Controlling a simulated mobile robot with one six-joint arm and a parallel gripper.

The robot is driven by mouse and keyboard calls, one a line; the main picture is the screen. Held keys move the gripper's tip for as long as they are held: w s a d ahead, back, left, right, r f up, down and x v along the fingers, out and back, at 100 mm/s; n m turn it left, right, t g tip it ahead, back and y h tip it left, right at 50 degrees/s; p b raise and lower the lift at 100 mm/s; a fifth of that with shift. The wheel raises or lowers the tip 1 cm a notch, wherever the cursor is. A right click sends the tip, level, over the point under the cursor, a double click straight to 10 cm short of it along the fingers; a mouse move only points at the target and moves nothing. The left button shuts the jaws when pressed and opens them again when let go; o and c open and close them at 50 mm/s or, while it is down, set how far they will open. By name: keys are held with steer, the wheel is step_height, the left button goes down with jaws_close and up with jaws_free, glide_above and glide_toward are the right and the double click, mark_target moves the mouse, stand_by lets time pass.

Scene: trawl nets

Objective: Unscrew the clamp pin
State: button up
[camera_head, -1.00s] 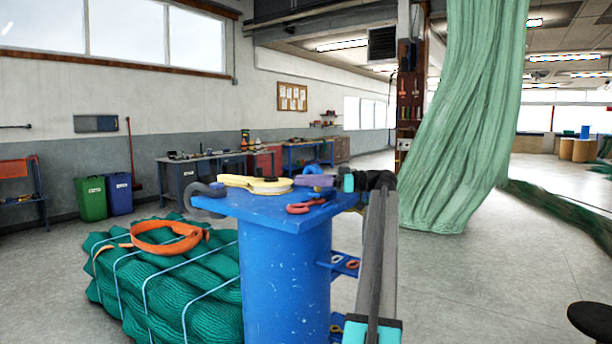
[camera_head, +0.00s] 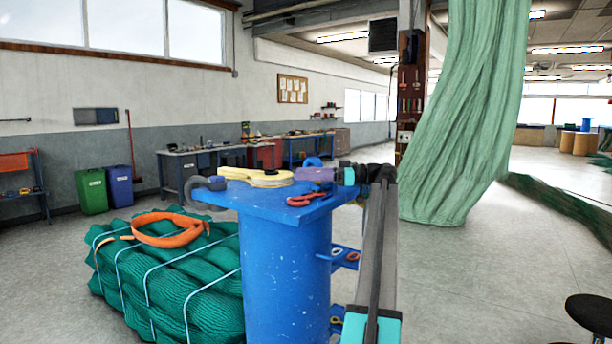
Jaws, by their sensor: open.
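A blue pedestal with a flat blue top (camera_head: 230,201) stands in front of me. My arm comes up at its right, and my gripper (camera_head: 312,176), the purple end beyond a teal ring, is over the right part of the top. It is open; its fingertips are small and hard to make out. A yellow flat fitting (camera_head: 256,177) lies left of it. A red shackle-like piece (camera_head: 306,200) lies in front of and below it. I cannot tell which part is the clamp pin.
A bound green net bundle (camera_head: 190,290) with an orange strap (camera_head: 168,231) lies left of the pedestal. A green net (camera_head: 465,120) hangs behind on the right. A black stool (camera_head: 592,313) is at the lower right. The floor between is clear.

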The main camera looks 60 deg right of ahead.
steer(key=shift+s+d, duration=0.1)
steer(key=v, duration=0.1)
steer(key=p+v, duration=0.2)
steer(key=v, duration=0.1)
steer(key=shift+r, duration=0.25)
steer(key=p+v, duration=0.3)
steer(key=shift+s+d, duration=0.2)
steer(key=shift+s, duration=0.1)
steer(key=shift+f+p+v, duration=0.1)
steer(key=shift+p+v, duration=1.35)
steer(key=shift+p, duration=0.2)
steer(key=shift+f+p+v, duration=0.15)
steer(key=shift+p+v, duration=1.3)
steer(key=shift+p, duration=0.2)
